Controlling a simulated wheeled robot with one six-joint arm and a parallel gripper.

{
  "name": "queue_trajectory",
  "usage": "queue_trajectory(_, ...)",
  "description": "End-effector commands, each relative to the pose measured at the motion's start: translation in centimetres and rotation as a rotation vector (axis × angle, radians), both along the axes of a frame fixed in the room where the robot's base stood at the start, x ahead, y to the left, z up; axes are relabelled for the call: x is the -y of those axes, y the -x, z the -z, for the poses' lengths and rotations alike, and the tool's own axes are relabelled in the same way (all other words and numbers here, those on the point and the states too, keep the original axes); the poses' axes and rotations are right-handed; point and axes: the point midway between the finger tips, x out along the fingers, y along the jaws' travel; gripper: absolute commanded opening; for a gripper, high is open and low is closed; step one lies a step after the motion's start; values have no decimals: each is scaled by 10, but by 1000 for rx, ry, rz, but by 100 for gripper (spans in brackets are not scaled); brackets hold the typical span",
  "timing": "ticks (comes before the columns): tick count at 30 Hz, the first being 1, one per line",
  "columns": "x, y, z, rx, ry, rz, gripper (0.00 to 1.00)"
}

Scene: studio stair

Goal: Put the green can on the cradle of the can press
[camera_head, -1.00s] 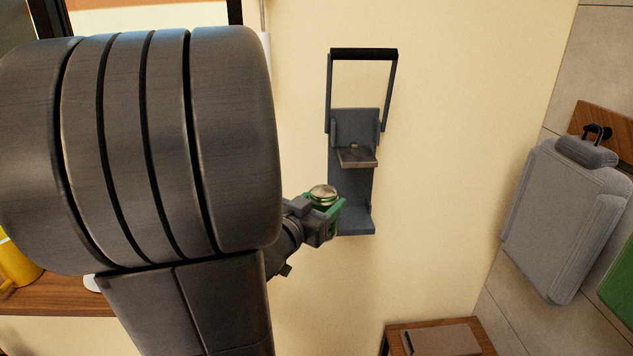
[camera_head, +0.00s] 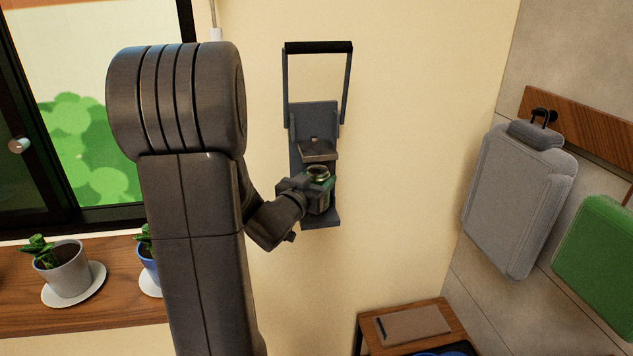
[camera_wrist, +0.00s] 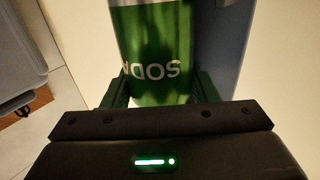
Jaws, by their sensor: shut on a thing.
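The can press (camera_head: 315,115) is a blue-grey wall-mounted frame with its black-gripped handle (camera_head: 318,47) raised. Its flat pressing plate (camera_head: 317,150) is above the cradle (camera_head: 322,221), a small ledge at the bottom. My gripper (camera_head: 318,196) is shut on the green can (camera_head: 328,183), which is upright with its silver top showing. The can is in front of the press, below the plate and over the cradle. I cannot tell whether its base touches the cradle. In the wrist view the can (camera_wrist: 155,45) shows white "SODA" lettering between the fingers; its base is hidden.
A window and a wooden sill (camera_head: 110,270) with potted plants (camera_head: 65,270) are at left. A grey bag (camera_head: 518,200) and a green one (camera_head: 600,245) hang at right. A small wooden table (camera_head: 440,312) is below right. The wall right of the press is clear.

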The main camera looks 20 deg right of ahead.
Motion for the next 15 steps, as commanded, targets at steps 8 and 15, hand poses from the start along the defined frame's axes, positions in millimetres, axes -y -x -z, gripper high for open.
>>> queue_trajectory(8,0,0,3,1,0,0,29)
queue_trajectory(15,0,0,7,1,0,0,63)
